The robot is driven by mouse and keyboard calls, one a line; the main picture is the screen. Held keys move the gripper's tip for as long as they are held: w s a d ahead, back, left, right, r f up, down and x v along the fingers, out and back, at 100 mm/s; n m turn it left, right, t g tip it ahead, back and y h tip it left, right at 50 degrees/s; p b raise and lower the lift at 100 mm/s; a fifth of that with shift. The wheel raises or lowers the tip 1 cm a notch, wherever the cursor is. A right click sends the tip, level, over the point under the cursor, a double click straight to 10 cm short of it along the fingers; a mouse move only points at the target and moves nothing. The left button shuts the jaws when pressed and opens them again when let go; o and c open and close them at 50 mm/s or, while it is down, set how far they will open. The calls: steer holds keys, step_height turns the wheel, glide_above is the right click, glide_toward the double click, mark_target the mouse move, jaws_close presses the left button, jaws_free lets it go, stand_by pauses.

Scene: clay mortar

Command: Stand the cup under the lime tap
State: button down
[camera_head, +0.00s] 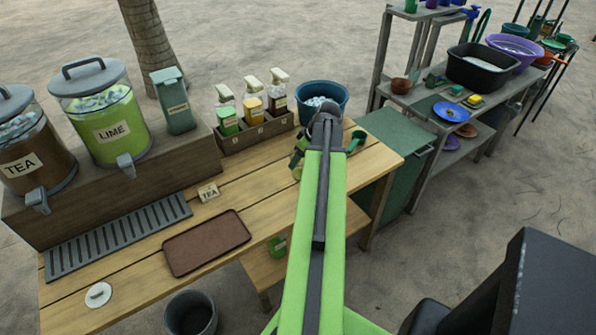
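The lime dispenser (108,118) is a clear drum of green drink with a grey lid, standing on the raised wooden shelf. Its grey lime tap (127,165) sticks out at the front, above the slatted grey drip tray (118,236). The space on the tray under the tap is empty. My green arm reaches over the right part of the table. My gripper (299,157) is mostly hidden beside and behind the arm's far end, so its fingers are unclear. A small pale yellowish thing shows there; I cannot tell whether it is a cup or whether it is held.
A tea dispenser (38,150) stands left of the lime one. A brown tray (206,243), a TEA card (208,192) and a white disc (98,295) lie on the table. A bottle caddy (252,132) and blue ice bucket (321,98) stand at the back. A dark bin (191,314) stands in front.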

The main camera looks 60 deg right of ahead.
steer(key=shift+f+b, duration=2.15)
steer(key=shift+f, duration=0.05)
steer(key=shift+c, duration=1.9)
jaws_free()
steer(key=shift+r, duration=0.1)
steer(key=shift+r, duration=0.1)
steer(key=shift+s+r+p, duration=0.1)
steer(key=shift+r+p, duration=0.2)
steer(key=shift+p, duration=0.2)
steer(key=p+v, duration=1)
steer(key=v, duration=0.1)
steer(key=shift+s+r, duration=0.15)
steer(key=shift+r, duration=0.1)
